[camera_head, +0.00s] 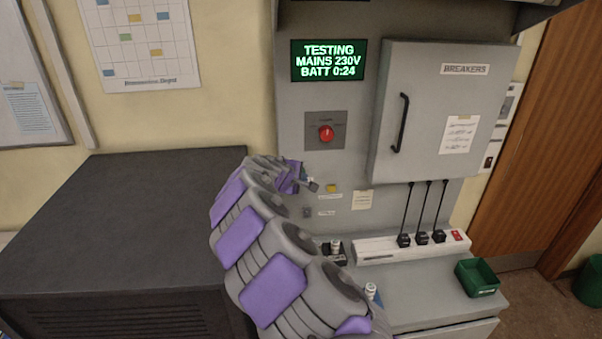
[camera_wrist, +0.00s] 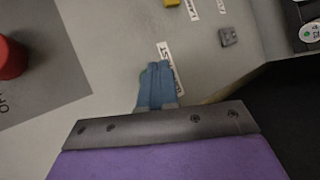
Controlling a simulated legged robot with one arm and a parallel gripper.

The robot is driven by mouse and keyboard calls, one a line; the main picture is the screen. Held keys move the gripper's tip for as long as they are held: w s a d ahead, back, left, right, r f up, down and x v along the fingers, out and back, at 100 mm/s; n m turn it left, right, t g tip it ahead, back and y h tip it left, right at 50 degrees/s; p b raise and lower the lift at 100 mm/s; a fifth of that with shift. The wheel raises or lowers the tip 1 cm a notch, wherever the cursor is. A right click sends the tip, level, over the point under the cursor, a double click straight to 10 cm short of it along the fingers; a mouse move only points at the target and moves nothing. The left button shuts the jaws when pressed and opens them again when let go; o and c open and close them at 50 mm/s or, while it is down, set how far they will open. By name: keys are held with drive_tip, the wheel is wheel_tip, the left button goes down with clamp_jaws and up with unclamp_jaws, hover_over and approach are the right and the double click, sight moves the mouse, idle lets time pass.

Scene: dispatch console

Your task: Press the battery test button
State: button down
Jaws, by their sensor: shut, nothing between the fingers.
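My gripper (camera_head: 313,186) is at the grey console panel, below the red knob (camera_head: 326,133). In the wrist view its blue-grey fingers (camera_wrist: 155,66) are together and empty, with their tips at or close to the panel beside a white label (camera_wrist: 165,52). The label is partly covered and I cannot read it fully. A button under the fingertips, if there is one, is hidden; I cannot tell whether they touch. A yellow button (camera_head: 331,188) and a grey button (camera_head: 307,212) show nearby. The display (camera_head: 328,60) reads TESTING, MAINS 230V, BATT 0:24.
A breaker cabinet (camera_head: 440,115) with a black handle juts out at right. Below it are a white power strip (camera_head: 385,250) with several plugs and a green bin (camera_head: 477,278) on the desk. A dark cabinet (camera_head: 120,220) stands at left.

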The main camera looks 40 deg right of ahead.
idle(0.3)
drive_tip(key=s+a, duration=0.2)
drive_tip(key=s, duration=0.2)
drive_tip(key=shift+s+a, duration=0.2)
drive_tip(key=shift+a, duration=0.2)
drive_tip(key=shift+p, duration=0.3)
idle(5.7)
wheel_tip(320, 180, up, 8)
drive_tip(key=p, duration=0.5)
